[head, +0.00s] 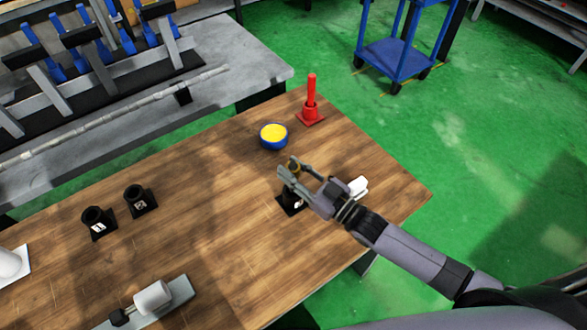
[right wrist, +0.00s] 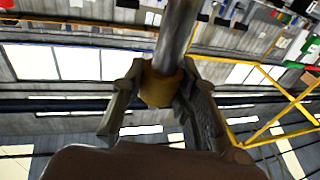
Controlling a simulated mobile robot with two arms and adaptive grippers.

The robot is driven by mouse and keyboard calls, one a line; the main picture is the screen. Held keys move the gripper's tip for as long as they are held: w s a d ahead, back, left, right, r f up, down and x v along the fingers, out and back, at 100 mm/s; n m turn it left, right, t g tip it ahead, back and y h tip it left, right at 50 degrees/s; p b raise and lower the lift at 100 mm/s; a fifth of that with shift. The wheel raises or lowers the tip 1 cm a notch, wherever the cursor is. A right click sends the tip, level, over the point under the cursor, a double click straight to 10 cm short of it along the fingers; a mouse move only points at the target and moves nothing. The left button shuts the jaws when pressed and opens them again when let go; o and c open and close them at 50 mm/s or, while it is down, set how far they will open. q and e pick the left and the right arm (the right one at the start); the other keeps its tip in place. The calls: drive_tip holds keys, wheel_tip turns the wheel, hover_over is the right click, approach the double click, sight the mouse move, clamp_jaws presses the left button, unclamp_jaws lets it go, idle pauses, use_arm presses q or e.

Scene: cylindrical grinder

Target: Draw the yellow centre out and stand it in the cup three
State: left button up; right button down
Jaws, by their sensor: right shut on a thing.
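My right gripper (head: 293,170) is shut on the yellow centre. In the right wrist view the centre shows as a yellow collar (right wrist: 160,87) between the fingers, with a grey metal shaft (right wrist: 178,32) running out of the top of the picture. In the head view only a small yellow part of it (head: 294,165) shows at the fingertips. A black cup on a square base (head: 288,208) is right below the gripper and partly hidden by it; its number is not readable. I cannot tell whether the centre touches this cup. My left gripper is not in view.
Two black numbered cups, one (head: 97,223) and two (head: 140,200), stand to the left. A blue bowl with yellow inside (head: 273,137) and a red post on a base (head: 311,108) stand behind the gripper. A white part (head: 357,187) lies to the right. The wooden table's middle is clear.

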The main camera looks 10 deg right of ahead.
drive_tip(key=shift+f+b, duration=1.65)
drive_tip(key=shift+f, duration=0.15)
drive_tip(key=shift+r, duration=0.15)
drive_tip(key=shift+r+p, duration=1.5)
drive_tip(key=shift+p, duration=0.05)
idle(0.9)
drive_tip(key=shift+f+b, duration=1.4)
drive_tip(key=shift+f, duration=0.3)
drive_tip(key=c, duration=1.6)
unclamp_jaws()
drive_tip(key=o, duration=0.4)
drive_tip(key=shift+f, duration=0.1)
